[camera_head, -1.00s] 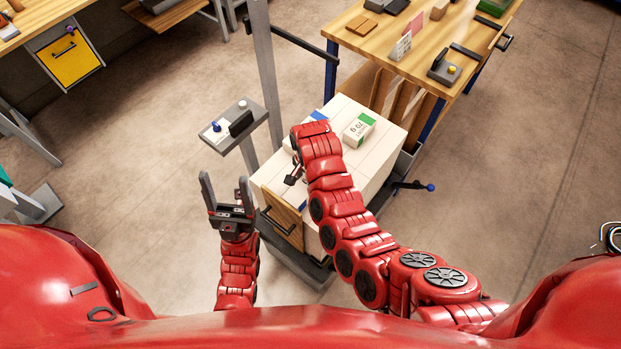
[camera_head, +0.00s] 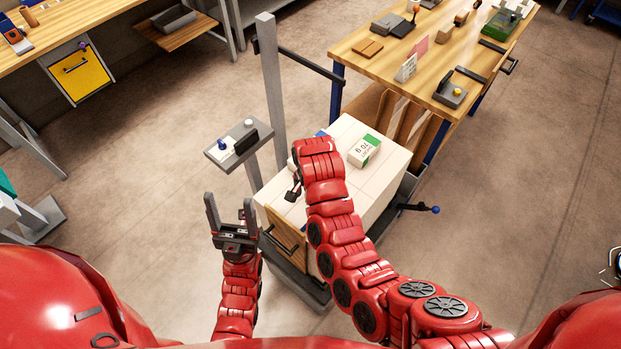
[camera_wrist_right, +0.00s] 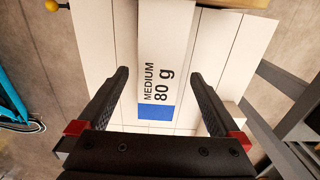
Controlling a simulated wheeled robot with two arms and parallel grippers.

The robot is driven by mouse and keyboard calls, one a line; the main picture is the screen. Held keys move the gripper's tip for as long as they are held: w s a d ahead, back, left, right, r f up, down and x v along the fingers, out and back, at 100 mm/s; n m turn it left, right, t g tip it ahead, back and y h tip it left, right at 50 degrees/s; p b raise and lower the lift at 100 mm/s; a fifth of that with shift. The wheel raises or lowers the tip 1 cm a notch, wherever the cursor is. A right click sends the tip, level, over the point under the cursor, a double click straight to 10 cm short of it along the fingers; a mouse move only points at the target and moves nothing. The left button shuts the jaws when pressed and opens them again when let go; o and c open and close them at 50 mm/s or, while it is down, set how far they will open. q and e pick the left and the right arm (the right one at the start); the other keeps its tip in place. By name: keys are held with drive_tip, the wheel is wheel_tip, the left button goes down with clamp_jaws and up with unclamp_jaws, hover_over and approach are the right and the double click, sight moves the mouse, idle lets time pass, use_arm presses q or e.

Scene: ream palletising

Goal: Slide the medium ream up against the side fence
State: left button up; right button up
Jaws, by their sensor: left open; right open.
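The medium ream (camera_wrist_right: 162,60) is white with a blue end band and "MEDIUM 80 g" print in the right wrist view. It lies on the white-topped stack. In the head view only a bit of its blue (camera_head: 321,133) shows past my right arm. My right gripper (camera_wrist_right: 160,76) is open, its fingers to either side of the ream's blue end with gaps between. In the head view its dark tip (camera_head: 293,191) is over the near part of the stack. My left gripper (camera_head: 231,203) is open and empty, left of the stack. I cannot tell which part is the side fence.
A green-banded "70 g" ream (camera_head: 364,151) lies on the white stack top (camera_head: 385,172). A wooden panel with a handle (camera_head: 287,236) faces its near side. A grey post (camera_head: 270,85) and a small control stand (camera_head: 232,145) stand left. A wooden table (camera_head: 430,60) is behind.

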wheel_tip(320, 180, up, 15)
drive_tip(key=p, duration=0.6)
drive_tip(key=shift+f, duration=0.15)
